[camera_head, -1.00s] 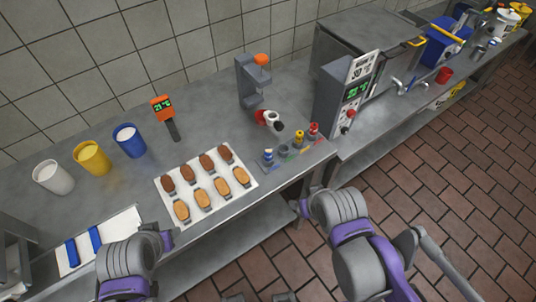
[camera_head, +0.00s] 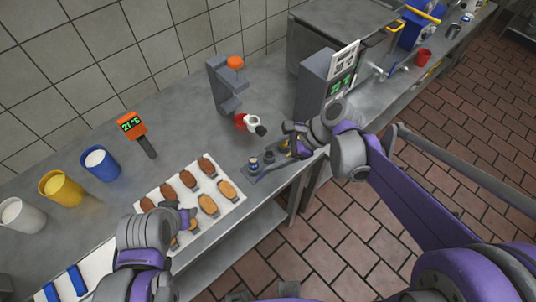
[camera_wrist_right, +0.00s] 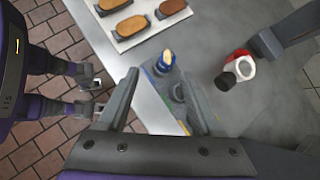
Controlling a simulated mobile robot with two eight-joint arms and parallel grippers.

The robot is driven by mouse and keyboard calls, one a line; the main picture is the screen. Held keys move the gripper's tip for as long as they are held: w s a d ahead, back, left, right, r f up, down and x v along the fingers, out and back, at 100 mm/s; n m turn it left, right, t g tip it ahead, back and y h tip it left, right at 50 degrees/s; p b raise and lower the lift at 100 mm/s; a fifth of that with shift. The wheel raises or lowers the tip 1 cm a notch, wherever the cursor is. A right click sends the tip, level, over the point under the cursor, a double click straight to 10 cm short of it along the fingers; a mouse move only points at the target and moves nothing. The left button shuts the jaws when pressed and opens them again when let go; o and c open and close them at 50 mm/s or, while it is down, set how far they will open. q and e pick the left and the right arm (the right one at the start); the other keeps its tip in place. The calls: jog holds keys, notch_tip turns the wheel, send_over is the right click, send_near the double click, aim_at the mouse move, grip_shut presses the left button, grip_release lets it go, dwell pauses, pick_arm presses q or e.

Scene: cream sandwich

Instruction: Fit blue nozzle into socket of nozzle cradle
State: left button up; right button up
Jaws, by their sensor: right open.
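The nozzle cradle (camera_head: 261,174) lies along the counter's front edge, its right part covered by my right gripper (camera_head: 288,141). The blue nozzle (camera_head: 254,163) stands upright at the cradle's left end. In the wrist view the blue nozzle (camera_wrist_right: 166,60) shows a pale tip and a blue base; I cannot tell how deep it sits. Beside it is a grey socket (camera_wrist_right: 178,92). My right gripper (camera_wrist_right: 158,98) is open and empty, with its fingers on either side of the cradle area. My left gripper (camera_head: 187,217) is near the tray's front; its fingers stand apart in the wrist view.
A white tray (camera_head: 240,202) of brown and tan biscuits lies left of the cradle. A red and white piece with a black end (camera_head: 250,124) lies behind it, near a grey stand (camera_head: 220,85). A grey machine (camera_head: 318,82) stands right of it. Cups stand far left.

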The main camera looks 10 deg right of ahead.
aim_at(254, 161)
jog(key=shift+m+y, duration=0.3)
jog(key=shift+m, duration=0.5)
jog(key=x, duration=0.2)
jog(key=w+x, duration=0.1)
jog(key=x, duration=0.2)
jog(key=shift+a, duration=0.1)
jog(key=x, duration=0.5)
jog(key=shift+w+a+f, duration=0.2)
jog(key=shift+w+a, duration=0.05)
jog(key=shift+a, duration=0.05)
jog(key=shift+s, duration=0.1)
grip_shut()
